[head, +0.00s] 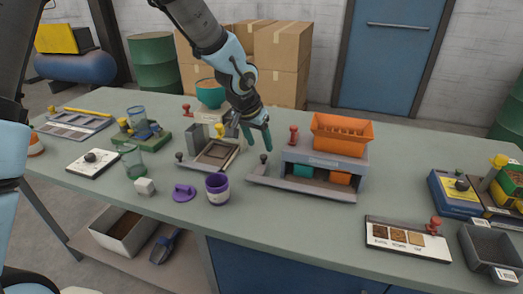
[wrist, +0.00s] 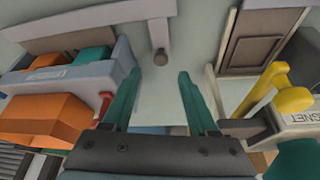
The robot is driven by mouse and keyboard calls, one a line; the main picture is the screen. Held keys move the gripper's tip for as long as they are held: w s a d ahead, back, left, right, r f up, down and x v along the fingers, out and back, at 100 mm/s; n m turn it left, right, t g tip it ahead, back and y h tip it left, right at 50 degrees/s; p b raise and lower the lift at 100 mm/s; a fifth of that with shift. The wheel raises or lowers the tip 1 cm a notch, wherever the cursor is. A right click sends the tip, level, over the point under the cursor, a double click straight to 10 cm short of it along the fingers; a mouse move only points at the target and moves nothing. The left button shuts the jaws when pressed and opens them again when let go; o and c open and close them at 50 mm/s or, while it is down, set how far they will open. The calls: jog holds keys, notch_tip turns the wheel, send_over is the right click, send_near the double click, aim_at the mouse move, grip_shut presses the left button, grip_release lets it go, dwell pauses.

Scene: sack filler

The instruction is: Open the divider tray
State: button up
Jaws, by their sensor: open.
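A grey unit with an orange hopper (head: 342,134) stands right of centre in the head view. In its front opening are a teal bin (head: 303,171) and an orange bin (head: 340,178); I take this section as the divider tray. My gripper (head: 258,142) has teal fingers, which are apart and empty, pointing down above the table beside the unit.
A grey frame with a brown panel (head: 215,153) and a yellow handle (head: 248,160) stands close on the left. A red knob (head: 293,134) rises at the unit's left edge. A purple cup (head: 217,188) stands in front. Bare table lies at front centre.

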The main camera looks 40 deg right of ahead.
aim_at(263, 156)
jog(key=shift+p+x, duration=0.3)
jog(key=shift+x, duration=2.2)
grip_shut()
